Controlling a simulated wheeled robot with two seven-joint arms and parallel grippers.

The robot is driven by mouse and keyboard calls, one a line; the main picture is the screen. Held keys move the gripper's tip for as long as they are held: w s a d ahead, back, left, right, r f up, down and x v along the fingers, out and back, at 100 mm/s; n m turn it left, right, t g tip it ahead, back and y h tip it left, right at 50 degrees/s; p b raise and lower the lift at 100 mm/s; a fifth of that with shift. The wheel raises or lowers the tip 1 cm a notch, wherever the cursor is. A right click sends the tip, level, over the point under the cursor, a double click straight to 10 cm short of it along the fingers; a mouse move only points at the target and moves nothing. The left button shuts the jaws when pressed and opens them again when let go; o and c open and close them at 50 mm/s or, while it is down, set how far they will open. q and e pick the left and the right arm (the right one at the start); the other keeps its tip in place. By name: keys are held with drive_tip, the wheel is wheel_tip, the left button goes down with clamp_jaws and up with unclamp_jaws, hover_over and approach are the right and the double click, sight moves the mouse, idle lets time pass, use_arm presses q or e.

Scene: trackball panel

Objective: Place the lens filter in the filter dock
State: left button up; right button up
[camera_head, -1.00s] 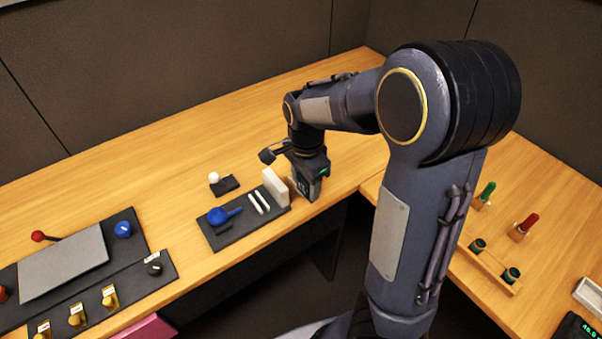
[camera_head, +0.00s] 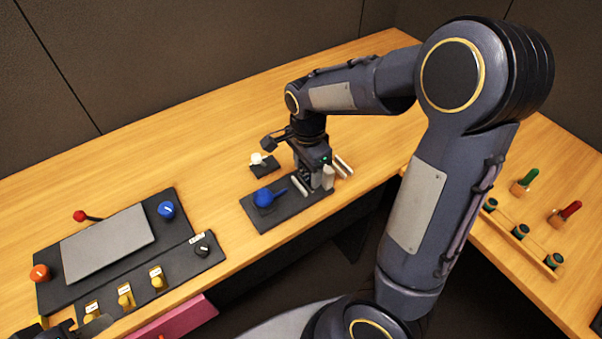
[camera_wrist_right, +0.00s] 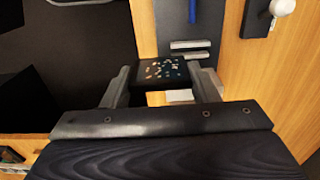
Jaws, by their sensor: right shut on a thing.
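My right gripper (camera_head: 308,184) is low over the right half of a dark base plate (camera_head: 285,214), which I take as the filter dock. The plate bears a blue lever (camera_head: 265,197), pale bars (camera_head: 299,187) and a white block (camera_head: 328,177) at its right end. In the right wrist view the fingers (camera_wrist_right: 160,88) are shut on a dark square piece with a speckled face (camera_wrist_right: 163,70), apparently the lens filter. Whether it touches the dock is hidden. At the bottom left a dark part, apparently my left gripper (camera_head: 62,330), barely shows; its fingers are unclear.
A small white-knobbed device (camera_head: 262,166) stands behind the dock. Pale strips (camera_head: 344,166) lie right of it. A wooden rack (camera_head: 525,240) is on the right table. The rear table is clear.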

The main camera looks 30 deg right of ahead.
sight(302, 174)
drive_tip(key=w+f, duration=0.1)
drive_tip(key=f, duration=0.1)
drive_tip(key=w+d+f, duration=0.1)
drive_tip(key=w+f, duration=0.1)
drive_tip(key=w+d+f, duration=0.1)
drive_tip(key=w+f, duration=0.1)
drive_tip(key=shift+w, duration=0.15)
drive_tip(key=shift+w+f, duration=0.1)
drive_tip(key=shift+f, duration=1.55)
drive_tip(key=shift+f, duration=0.15)
drive_tip(key=o, duration=1)
